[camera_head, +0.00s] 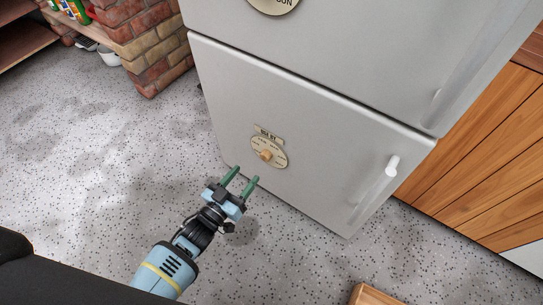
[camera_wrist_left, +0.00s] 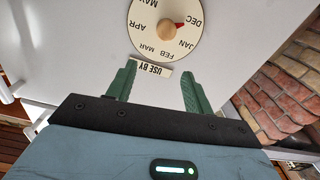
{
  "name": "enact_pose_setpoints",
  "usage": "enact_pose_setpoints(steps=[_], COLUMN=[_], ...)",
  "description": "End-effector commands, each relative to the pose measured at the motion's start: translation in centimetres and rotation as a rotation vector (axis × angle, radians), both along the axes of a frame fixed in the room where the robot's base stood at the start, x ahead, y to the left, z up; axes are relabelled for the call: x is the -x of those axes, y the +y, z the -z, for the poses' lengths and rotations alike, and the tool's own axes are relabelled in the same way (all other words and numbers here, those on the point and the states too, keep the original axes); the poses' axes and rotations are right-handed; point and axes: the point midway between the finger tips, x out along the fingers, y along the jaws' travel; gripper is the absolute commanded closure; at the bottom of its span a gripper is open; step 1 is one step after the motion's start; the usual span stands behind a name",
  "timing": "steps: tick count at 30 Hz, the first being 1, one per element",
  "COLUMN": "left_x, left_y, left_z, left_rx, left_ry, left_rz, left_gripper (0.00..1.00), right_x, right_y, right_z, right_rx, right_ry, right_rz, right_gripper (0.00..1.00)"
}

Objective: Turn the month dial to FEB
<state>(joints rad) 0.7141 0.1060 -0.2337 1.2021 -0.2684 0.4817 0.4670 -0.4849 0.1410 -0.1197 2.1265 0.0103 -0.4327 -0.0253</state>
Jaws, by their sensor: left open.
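The month dial (camera_head: 279,148) is a round cream disc with a wooden knob (camera_head: 265,155), low on the grey fridge's lower door (camera_head: 330,160). In the left wrist view the dial (camera_wrist_left: 150,15) shows several month names around the knob (camera_wrist_left: 166,31). A red mark (camera_wrist_left: 180,25) beside the knob points toward DEC; FEB is printed near the USE BY label (camera_wrist_left: 151,69). My left gripper (camera_head: 242,178) is open and empty, below and left of the dial, apart from the knob. Its green fingers (camera_wrist_left: 157,78) show on either side of the label. My right gripper is not in view.
A second round plate (camera_head: 275,4) is on the upper door, cut by the frame edge. A white handle (camera_head: 375,185) stands out at the lower door's right. A brick plinth (camera_head: 150,60) is at left, wooden panels (camera_head: 480,170) at right. Speckled floor (camera_head: 90,170) is clear at left.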

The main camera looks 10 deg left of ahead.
Motion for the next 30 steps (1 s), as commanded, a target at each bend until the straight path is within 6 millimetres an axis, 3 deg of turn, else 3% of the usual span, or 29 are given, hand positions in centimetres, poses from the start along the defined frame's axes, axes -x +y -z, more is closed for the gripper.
enact_pose_setpoints(steps=[1, 4, 14, 30], left_x=[0.2, 0.2, 0.0, -6.3], left_y=[0.0, 0.0, -0.1, -2.5], left_z=[1.7, 2.7, 2.9, 3.1], left_rx=[-0.001, -0.001, 0.000, -0.001], left_ry=[0.011, 0.016, 0.017, 0.019], left_rz=[-0.001, -0.001, -0.001, -0.001], left_gripper=[0.48, 0.48, 0.48, 0.48], right_x=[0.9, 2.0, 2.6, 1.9], right_y=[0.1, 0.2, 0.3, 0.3], right_z=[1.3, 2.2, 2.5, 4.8], right_rx=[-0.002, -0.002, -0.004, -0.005], right_ry=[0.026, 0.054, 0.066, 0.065], right_rz=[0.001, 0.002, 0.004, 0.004], right_gripper=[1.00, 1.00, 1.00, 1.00])
